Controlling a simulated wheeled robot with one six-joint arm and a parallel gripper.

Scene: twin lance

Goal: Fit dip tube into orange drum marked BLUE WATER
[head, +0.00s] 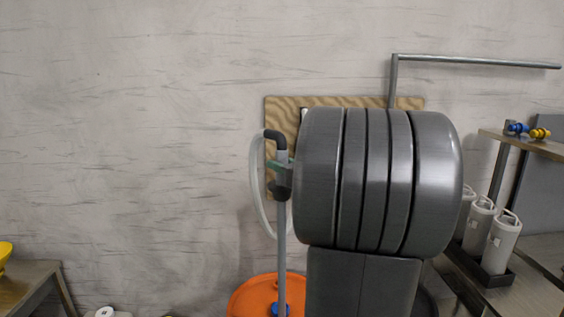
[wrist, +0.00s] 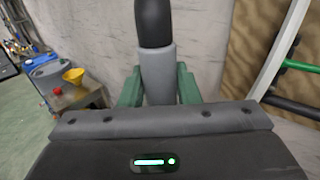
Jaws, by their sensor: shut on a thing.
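The dip tube (head: 281,235) is a grey upright pipe with a black bent top and a pale looped hose. My gripper (head: 279,165) is shut on its upper part. In the wrist view, the green fingers of my gripper (wrist: 159,88) press on both sides of the grey tube (wrist: 159,65), under its black top. The orange drum (head: 250,298) shows only its top at the lower edge of the head view. A blue fitting (head: 280,310) shows at the tube's lower visible end, over the drum. The tube's tip and any drum marking are out of view.
A wooden board (head: 283,108) is on the wall behind my arm. A metal bar (head: 470,60) stands at upper right. White canisters (head: 503,240) and a shelf (head: 535,143) with blue and yellow fittings are at right.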

